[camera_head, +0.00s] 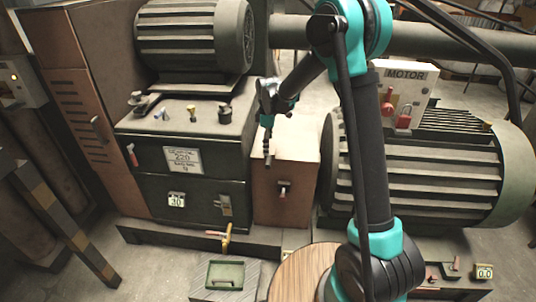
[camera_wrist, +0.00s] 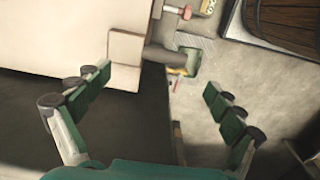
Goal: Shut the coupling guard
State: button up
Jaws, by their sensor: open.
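A tan box-like cover (camera_head: 286,180) with a small handle (camera_head: 283,188) on its front stands between the dark gearbox cabinet and the ribbed motor. It appears to be the coupling guard. I cannot tell whether it is open or shut. My gripper (camera_head: 268,150) hangs pointing down in front of the cover's upper left part, as seen in the head view. In the wrist view my gripper (camera_wrist: 158,85) has its two green-padded fingers spread wide with nothing between them. A pale block-shaped surface (camera_wrist: 70,30) fills the wrist view's upper left.
The ribbed motor (camera_head: 430,165) stands right, the dark cabinet (camera_head: 190,165) left. A yellow-handled valve (camera_head: 227,238) is low in front. A green tray (camera_head: 225,275) and a round wooden top (camera_head: 303,275) are near the bottom. Bare floor (camera_head: 150,265) lies at lower left.

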jog(key=shift+r, duration=2.35)
jog(key=s+d+r+m+t, duration=0.15)
jog(key=s+d+m, duration=0.3)
jog(key=d, duration=0.45)
jog(key=s+d+f+m+t, duration=0.1)
jog(key=s+d+m, duration=0.5)
jog(key=s, duration=0.6)
jog(key=s+d+f+m+t, duration=0.1)
jog(key=s+d+f+m, duration=0.2)
jog(key=s+d+m, duration=0.4)
jog(key=s+d, duration=0.4)
jog(key=s, duration=0.1)
jog(key=shift+d+f+t, duration=0.25)
jog(key=shift+t, duration=0.1)
